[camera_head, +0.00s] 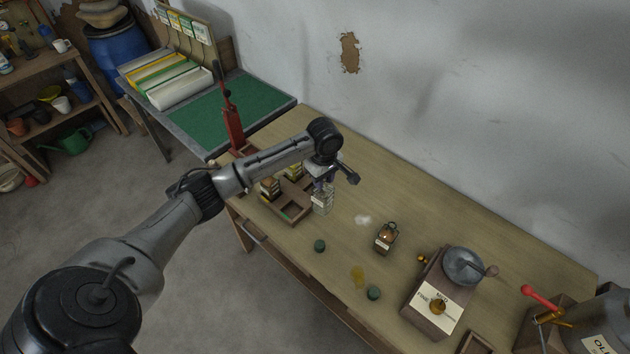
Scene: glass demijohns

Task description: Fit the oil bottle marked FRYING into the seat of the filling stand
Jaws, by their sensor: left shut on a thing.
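My left gripper (324,184) reaches over the wooden table from the left. It is shut on a clear glass bottle (322,204) with a pale label, held upright beside the right edge of a wooden crate (298,216). The label is too small to read, so I cannot tell whether it says FRYING. A metal can (606,335) with a partly visible label and a red-handled tap is at the bottom right corner. I cannot identify the filling stand's seat for sure. My right gripper is not in view.
The crate holds small bottles (270,187). A red lever tool (232,122) stands behind it. Two dark green round pieces (320,246) (373,292) and a yellow spill (357,276) lie in front. A grinder box (433,306) stands right. The table's back middle is clear.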

